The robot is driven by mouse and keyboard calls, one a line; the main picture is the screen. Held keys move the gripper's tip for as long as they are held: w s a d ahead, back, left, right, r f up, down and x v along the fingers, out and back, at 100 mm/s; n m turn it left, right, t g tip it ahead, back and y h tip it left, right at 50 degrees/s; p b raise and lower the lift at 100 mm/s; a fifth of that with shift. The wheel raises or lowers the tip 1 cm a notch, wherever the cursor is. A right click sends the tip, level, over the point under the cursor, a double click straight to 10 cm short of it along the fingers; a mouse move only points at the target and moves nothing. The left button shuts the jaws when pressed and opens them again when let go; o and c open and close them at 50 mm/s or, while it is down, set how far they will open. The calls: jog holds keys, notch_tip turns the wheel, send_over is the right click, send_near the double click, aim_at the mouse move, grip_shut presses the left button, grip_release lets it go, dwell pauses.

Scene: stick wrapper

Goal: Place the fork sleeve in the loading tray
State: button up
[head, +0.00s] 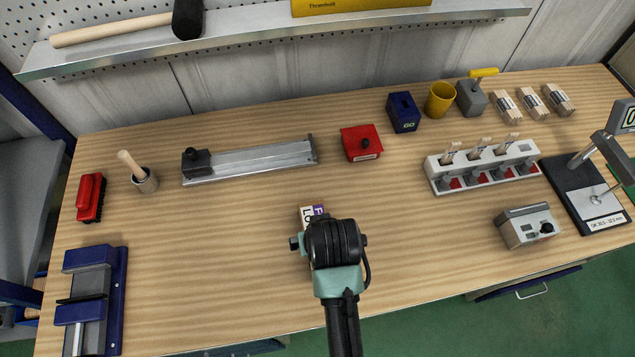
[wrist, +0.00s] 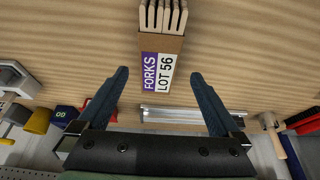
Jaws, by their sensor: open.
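The fork sleeve (wrist: 162,60) is a brown sleeve with a purple and white label reading FORKS LOT 56, with wooden fork handles out of one end. In the head view only part of the fork sleeve (head: 311,211) shows, beyond my gripper; the rest is hidden. My gripper (wrist: 160,76) is open, with one finger on each side of the sleeve's label end in the wrist view and visible gaps between. In the head view my wrist hides the fingers. A long silver metal tray (head: 255,160) with a black knobbed block at its left end lies behind the sleeve; it looks like the loading tray.
A red box (head: 361,143) sits right of the tray. A white slotted rack (head: 482,167), a grey control box (head: 528,226) and a gauge stand are at the right. A blue vise (head: 90,300) and red brush (head: 91,197) are at the left. The bench between is clear.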

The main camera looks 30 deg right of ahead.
jog(key=shift+p+x, duration=0.5)
jog(key=shift+x, duration=2.6)
jog(key=shift+w+d+r, duration=0.1)
jog(key=shift+d, duration=0.1)
jog(key=c, duration=1.6)
